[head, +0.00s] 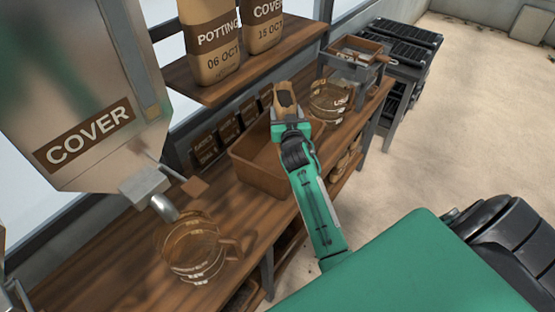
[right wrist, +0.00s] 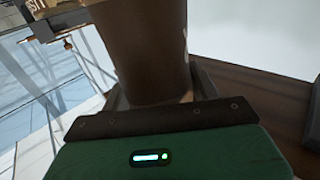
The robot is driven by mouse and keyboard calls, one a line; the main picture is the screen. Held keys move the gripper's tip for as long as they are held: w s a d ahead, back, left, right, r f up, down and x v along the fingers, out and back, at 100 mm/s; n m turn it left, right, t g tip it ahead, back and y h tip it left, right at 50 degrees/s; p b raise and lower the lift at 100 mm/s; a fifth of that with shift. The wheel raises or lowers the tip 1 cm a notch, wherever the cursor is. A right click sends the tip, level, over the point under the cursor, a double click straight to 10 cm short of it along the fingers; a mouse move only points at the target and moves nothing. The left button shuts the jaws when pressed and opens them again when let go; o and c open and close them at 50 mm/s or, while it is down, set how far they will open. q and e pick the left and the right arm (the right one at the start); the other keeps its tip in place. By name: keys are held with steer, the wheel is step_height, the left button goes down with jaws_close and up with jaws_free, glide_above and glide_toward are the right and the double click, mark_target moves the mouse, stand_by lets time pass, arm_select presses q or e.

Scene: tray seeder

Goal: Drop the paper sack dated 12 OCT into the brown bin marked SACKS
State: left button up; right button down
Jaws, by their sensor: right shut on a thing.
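My right gripper (head: 287,112) is raised over the workbench, shut on a brown and tan thing (head: 286,94). In the right wrist view it is a rounded dark brown body (right wrist: 145,50) with a pale mark at its right edge. No date can be read on it, and I cannot tell if it is a sack. An open brown bin (head: 262,181) stands on the bench below and left of the gripper, partly hidden by my arm; no SACKS marking shows. On the shelf stand a POTTING sack dated 06 OCT (head: 211,62) and a COVER sack (head: 262,35). My left gripper is not in view.
A hopper marked COVER (head: 90,100) fills the left. An amber jug (head: 195,250) stands under its spout; another jug (head: 330,100) is right of my gripper. Dark cards (head: 205,148) line the bench's back. A metal-framed device (head: 355,65) and black trays (head: 405,45) stand beyond.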

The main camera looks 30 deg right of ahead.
steer(key=shift+s+d+f, duration=0.1)
steer(key=shift+f, duration=0.15)
steer(key=shift+c, duration=1.4)
jaws_free()
steer(key=b+v, duration=0.4)
steer(key=v, duration=1)
